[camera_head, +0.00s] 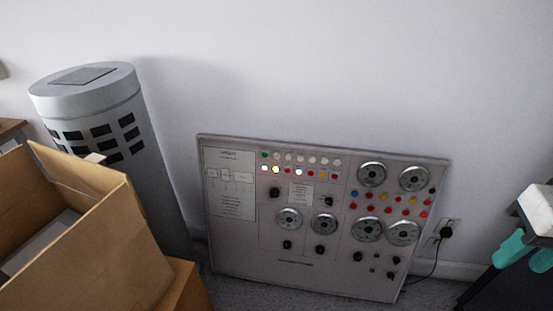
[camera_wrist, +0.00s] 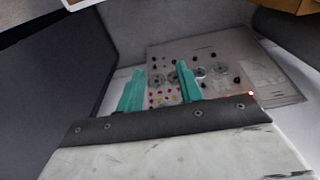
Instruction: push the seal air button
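A grey control panel (camera_head: 245,262) leans against the wall in the head view, with dials, black knobs and rows of coloured buttons (camera_head: 383,197). Its labels are too small to read, so I cannot tell which button is the seal air one. A row of lamps (camera_head: 276,169) has some lit. The panel (camera_wrist: 272,84) appears upside down in the wrist view. My gripper (camera_wrist: 163,68) shows two teal fingers, apart with nothing between them, hiding part of the panel. In the head view my gripper (camera_head: 524,246) is at the right edge, right of the panel and apart from it.
An open cardboard box (camera_head: 92,200) stands at the left front, with a grey cylinder (camera_head: 150,170) behind it. A wall socket (camera_head: 451,226) with a black plug and cable is right of the panel. Some carpet (camera_head: 275,291) shows before the panel.

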